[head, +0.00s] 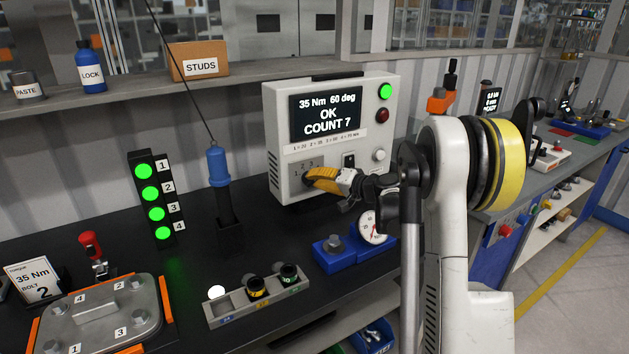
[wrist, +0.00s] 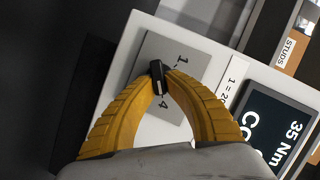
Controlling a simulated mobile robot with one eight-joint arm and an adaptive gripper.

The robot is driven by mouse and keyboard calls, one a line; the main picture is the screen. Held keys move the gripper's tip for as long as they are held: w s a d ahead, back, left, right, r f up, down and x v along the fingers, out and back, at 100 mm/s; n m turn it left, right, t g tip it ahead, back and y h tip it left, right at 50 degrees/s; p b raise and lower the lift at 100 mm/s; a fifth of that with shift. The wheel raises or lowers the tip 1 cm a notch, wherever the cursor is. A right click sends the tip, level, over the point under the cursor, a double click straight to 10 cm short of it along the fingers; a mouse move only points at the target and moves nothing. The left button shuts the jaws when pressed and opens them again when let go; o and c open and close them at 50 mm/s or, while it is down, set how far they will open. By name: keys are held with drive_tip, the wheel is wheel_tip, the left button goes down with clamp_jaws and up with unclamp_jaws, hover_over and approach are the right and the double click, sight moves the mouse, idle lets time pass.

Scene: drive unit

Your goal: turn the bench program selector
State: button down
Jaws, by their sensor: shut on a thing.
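The program selector is a small black knob (wrist: 157,76) on a grey plate (wrist: 191,61) with numbers, on the front of the white control box (head: 333,170). My gripper (head: 308,180) reaches the lower left of the box from the right. In the wrist view its two yellow fingers (wrist: 160,82) are shut on the black knob, one on each side. The screen (head: 326,116) reads "35 Nm 60 deg OK COUNT 7". A card (head: 33,279) at the left reads "35 Nm BOLT 2".
The box has a lit green lamp (head: 385,91), a dark red one (head: 382,115) and a switch (head: 348,161). A blue hanging tool (head: 218,166) stands left of it. A blue block with a dial gauge (head: 373,227) lies below my arm. Several green lights (head: 150,193) are lit.

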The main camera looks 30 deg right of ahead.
drive_tip(key=shift+m, duration=0.3)
idle(0.4)
drive_tip(key=c, duration=1.4)
unclamp_jaws()
drive_tip(key=v, duration=1.2)
drive_tip(key=shift+d+f, duration=0.1)
drive_tip(key=shift+f, duration=0.05)
